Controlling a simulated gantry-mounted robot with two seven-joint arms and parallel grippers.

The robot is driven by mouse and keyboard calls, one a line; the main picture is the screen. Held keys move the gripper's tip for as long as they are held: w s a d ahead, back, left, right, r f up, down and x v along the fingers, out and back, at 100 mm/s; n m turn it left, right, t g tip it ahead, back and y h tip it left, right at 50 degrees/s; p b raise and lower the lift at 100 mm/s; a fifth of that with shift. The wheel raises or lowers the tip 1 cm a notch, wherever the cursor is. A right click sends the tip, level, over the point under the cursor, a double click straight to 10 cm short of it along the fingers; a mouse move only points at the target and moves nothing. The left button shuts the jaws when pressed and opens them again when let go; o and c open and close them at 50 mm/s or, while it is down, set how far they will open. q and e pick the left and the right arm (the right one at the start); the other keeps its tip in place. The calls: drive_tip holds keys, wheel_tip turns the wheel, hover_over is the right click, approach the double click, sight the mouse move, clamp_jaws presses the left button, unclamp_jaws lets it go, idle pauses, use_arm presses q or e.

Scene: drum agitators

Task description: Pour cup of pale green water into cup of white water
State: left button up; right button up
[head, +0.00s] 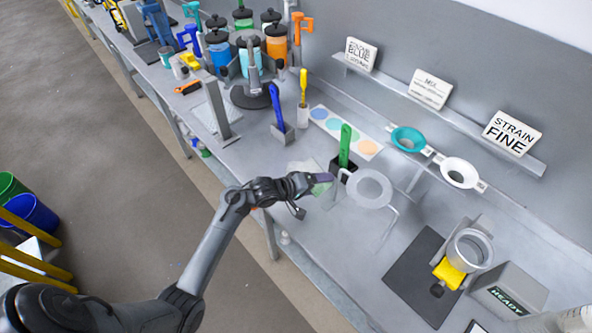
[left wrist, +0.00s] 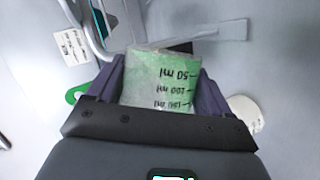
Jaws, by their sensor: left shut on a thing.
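My left gripper (head: 322,181) reaches over the bench from the left, its purple-grey fingers closed on a clear cup of pale green water. In the left wrist view the cup (left wrist: 160,82) sits between both fingers, with its ml markings appearing upside down. In the head view only a little of the cup (head: 319,190) shows by the fingers. I cannot clearly identify the cup of white water. A round whitish thing (left wrist: 246,112) shows right of the gripper in the left wrist view, partly hidden; I cannot tell what it is. My right gripper is not in view.
A clear ring stand (head: 370,189) and a dark holder with a green spatula (head: 345,146) stand close beside the gripper. A yellow-clamped metal vessel (head: 468,250) stands on a dark mat (head: 410,275) at right. Lidded coloured jars (head: 277,42) stand farther back.

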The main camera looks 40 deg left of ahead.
use_arm(q)
drive_tip(key=shift+w, duration=0.1)
drive_tip(key=shift+n+b, duration=0.3)
drive_tip(key=shift+a+r+h+p, duration=0.2)
drive_tip(key=shift+r+h+p, duration=0.1)
drive_tip(key=shift+p, duration=0.6)
drive_tip(key=shift+a+r+n+p, duration=0.15)
drive_tip(key=shift+a+n+p, duration=0.15)
drive_tip(key=shift+p, duration=0.05)
drive_tip(key=shift+a+r+h+p, duration=0.1)
drive_tip(key=shift+h+p, duration=0.2)
drive_tip(key=shift+p, duration=0.05)
drive_tip(key=shift+r, duration=0.1)
drive_tip(key=shift+a+p, duration=0.1)
drive_tip(key=shift+p, duration=0.25)
drive_tip(key=shift+r+n, duration=0.15)
drive_tip(key=shift+n, duration=0.15)
